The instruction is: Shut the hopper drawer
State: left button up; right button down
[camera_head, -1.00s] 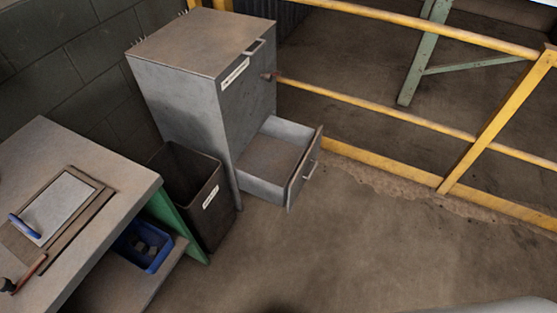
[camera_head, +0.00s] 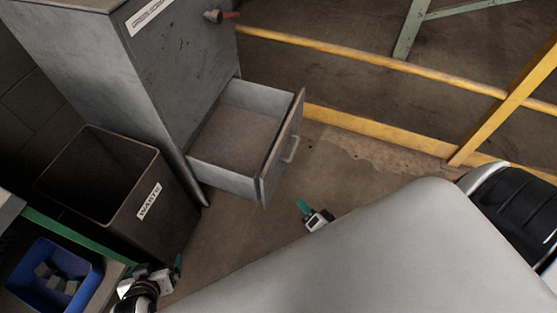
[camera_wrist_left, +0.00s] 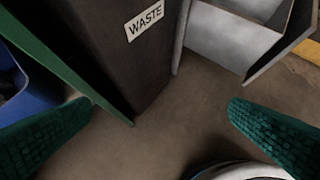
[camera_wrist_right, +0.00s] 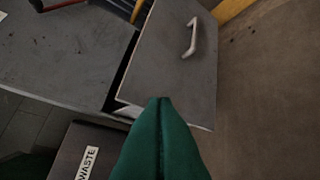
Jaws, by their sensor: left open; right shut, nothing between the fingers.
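The hopper drawer (camera_head: 236,140) is a grey metal box pulled out of the grey cabinet (camera_head: 170,70). Its front panel carries a bar handle (camera_head: 291,149). My right gripper (camera_head: 303,207) is shut and empty, below and in front of the drawer front in the head view. In the right wrist view its green fingers (camera_wrist_right: 160,104) are together, and the drawer front (camera_wrist_right: 175,65) with its handle (camera_wrist_right: 193,38) appears beyond them. My left gripper (camera_head: 178,266) is near the waste bin's base.
A dark waste bin (camera_head: 110,190) stands left of the drawer, against the cabinet. A blue bin (camera_head: 55,280) with grey pieces is at lower left. A yellow rail (camera_head: 380,133) runs behind the drawer.

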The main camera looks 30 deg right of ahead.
jog(key=w+d+m+t+h+b, duration=0.2)
jog(key=m+t+b, duration=0.1)
jog(key=m+b, duration=0.45)
jog(key=b, duration=0.2)
send_near(273, 159)
jog(key=w+d, duration=0.3)
jog(key=shift+w+a+f+h, duration=0.2)
jog(key=shift+w+a, duration=0.25)
jog(key=shift+w, duration=0.15)
jog(key=shift+w+a+f+h, duration=0.1)
jog(key=shift+w+a+f, duration=0.1)
jog(key=shift+w+a, duration=0.5)
jog(key=shift+w, duration=0.25)
pick_arm(q)
jog(key=w+d+r+t+h, duration=0.1)
jog(key=w+r+t, duration=0.1)
jog(key=r+t, duration=0.2)
jog(key=w+d+r+t+h, duration=0.1)
jog(key=r+t, duration=0.4)
jog(key=r, duration=0.6)
jog(key=shift+x, duration=0.95)
jog(key=shift+d, duration=0.2)
pick_arm(e)
jog(key=shift+w+a, duration=0.1)
